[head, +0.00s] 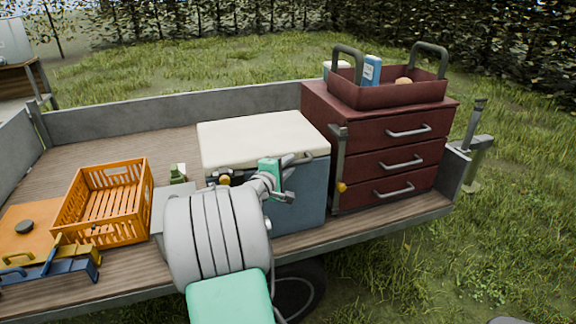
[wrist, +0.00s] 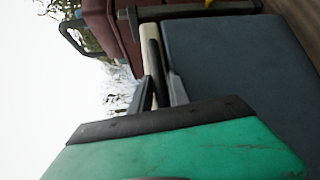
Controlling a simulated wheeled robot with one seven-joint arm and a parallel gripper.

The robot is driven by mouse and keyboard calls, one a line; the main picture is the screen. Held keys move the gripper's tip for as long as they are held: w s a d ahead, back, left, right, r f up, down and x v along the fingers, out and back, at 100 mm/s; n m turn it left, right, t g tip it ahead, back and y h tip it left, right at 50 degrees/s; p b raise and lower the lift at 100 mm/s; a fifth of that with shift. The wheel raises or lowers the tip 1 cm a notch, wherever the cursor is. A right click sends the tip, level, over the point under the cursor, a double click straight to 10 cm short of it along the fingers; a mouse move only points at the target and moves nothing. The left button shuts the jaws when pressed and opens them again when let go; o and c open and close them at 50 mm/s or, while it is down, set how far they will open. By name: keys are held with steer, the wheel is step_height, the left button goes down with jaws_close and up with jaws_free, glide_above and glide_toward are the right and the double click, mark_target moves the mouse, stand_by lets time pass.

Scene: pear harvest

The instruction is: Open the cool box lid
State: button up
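The cool box (head: 300,200) stands on the trailer bed, with a blue-grey body and a cream lid (head: 258,135). The lid lies flat and closed on the body. A dark handle (head: 313,156) shows at its front edge. My gripper (head: 288,160) is at that front edge, left of the visible part of the handle. In the wrist view my gripper's fingers (wrist: 162,78) stand apart on either side of the dark handle bar (wrist: 155,48); contact cannot be made out. The box's blue-grey side (wrist: 230,75) fills the right of that view. My arm hides part of the box front.
A dark red drawer cabinet (head: 385,165) with a red carrier (head: 390,92) on top stands close at the right. An orange crate (head: 105,205), an orange board (head: 25,228) and blue and yellow tools (head: 70,262) lie left. The bed behind the crate is clear.

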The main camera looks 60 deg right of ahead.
jaws_close()
stand_by(1.0)
